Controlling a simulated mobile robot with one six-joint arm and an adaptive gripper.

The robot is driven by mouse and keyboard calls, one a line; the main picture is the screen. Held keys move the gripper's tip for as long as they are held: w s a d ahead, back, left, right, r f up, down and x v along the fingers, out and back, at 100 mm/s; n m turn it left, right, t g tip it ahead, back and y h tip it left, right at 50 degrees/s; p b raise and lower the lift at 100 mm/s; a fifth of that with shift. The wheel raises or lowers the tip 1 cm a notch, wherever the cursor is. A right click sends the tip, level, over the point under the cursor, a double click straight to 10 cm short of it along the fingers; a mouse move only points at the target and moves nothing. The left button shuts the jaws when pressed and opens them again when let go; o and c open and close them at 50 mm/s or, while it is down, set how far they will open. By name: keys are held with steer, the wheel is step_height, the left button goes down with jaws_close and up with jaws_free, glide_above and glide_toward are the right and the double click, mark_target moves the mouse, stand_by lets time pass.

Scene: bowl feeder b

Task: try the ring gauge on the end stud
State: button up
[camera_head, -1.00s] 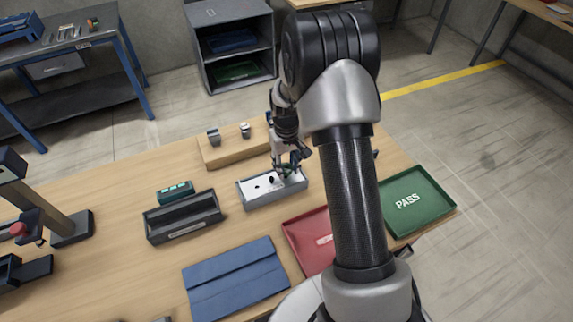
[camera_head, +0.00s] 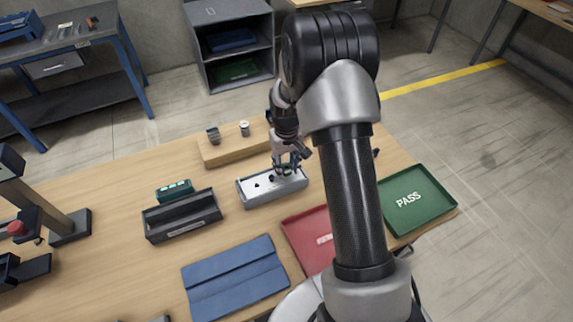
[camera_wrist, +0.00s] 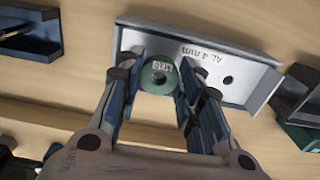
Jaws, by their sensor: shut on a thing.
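In the wrist view my gripper (camera_wrist: 162,72) is shut on a green ring gauge (camera_wrist: 158,77) with a pale marked label and a dark centre hole. The ring is over one end of the white-topped grey block (camera_wrist: 262,88); whether it is around a stud or above it I cannot tell. A dark round spot (camera_wrist: 228,80), stud or hole, shows farther along the top. In the head view my gripper (camera_head: 287,169) is over the right part of the block (camera_head: 262,198). Dark spots show left of it. The end stud itself is hidden by the ring and fingers.
A wooden stand (camera_head: 222,155) with two small grey parts is behind the block. A dark open tray (camera_head: 182,222) and a teal case (camera_head: 174,190) lie left. A red tray (camera_head: 300,232), green PASS tray (camera_head: 432,188) and blue mat (camera_head: 235,280) are nearer.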

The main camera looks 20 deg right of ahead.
steer(key=shift+f+b, duration=0.65)
steer(key=shift+f, duration=0.35)
stand_by(0.3)
steer(key=shift+r, duration=0.15)
stand_by(1.1)
steer(key=shift+r+p, duration=2)
steer(key=shift+r, duration=0.9)
